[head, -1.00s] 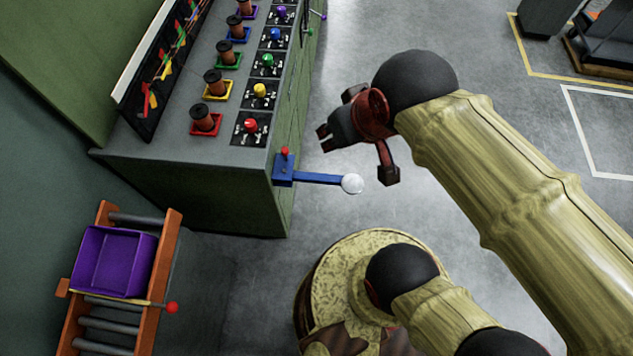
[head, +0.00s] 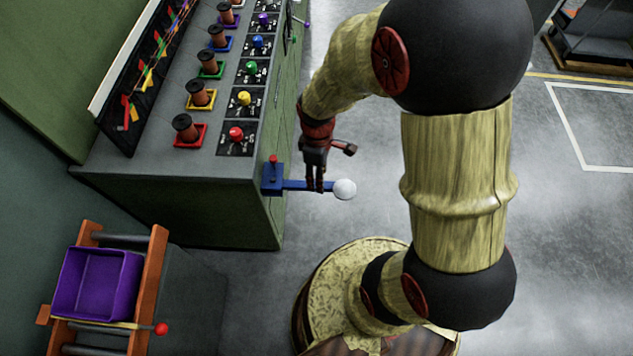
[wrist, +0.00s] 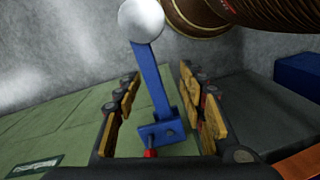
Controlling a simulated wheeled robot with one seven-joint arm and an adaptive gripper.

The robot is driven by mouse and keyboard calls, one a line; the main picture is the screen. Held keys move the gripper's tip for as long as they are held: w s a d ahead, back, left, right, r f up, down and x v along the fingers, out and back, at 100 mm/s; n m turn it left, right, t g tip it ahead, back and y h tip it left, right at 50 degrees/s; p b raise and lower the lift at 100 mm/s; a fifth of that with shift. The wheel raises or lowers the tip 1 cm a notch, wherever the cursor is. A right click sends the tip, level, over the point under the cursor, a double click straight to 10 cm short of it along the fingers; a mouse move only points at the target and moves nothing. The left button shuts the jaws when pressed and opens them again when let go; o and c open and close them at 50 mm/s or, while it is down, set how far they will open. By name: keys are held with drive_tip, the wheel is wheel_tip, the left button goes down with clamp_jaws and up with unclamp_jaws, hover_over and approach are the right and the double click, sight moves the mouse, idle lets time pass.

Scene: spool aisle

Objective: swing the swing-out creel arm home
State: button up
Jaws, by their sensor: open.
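The swing-out creel arm (head: 296,185) is a blue bar with a white ball (head: 344,189) on its free end. It sticks out to the right from a blue bracket (head: 270,181) at the near corner of the green cabinet. A red knob (head: 273,159) stands on the bracket. My gripper (head: 315,186) is at the bar, between bracket and ball. In the wrist view, the open fingers (wrist: 157,82) lie on either side of the blue bar (wrist: 152,84), with visible gaps to it. The white ball (wrist: 141,18) shows beyond them.
The cabinet (head: 180,200) carries a row of spools and coloured knobs. A purple bin (head: 97,283) sits on an orange-railed roller stand (head: 150,285) at the lower left. My round base is close below the creel arm. Open grey floor (head: 560,230) lies to the right.

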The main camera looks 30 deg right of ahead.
drive_tip(key=shift+w+r+n+t, duration=0.25)
drive_tip(key=shift+w+n+t, duration=0.05)
drive_tip(key=shift+w+n, duration=0.65)
drive_tip(key=shift+n, duration=0.35)
wheel_tip(320, 180, down, 8)
drive_tip(key=b, duration=0.3)
drive_tip(key=shift+r, duration=0.1)
drive_tip(key=shift+c, duration=1.3)
drive_tip(key=c, duration=0.8)
clamp_jaws()
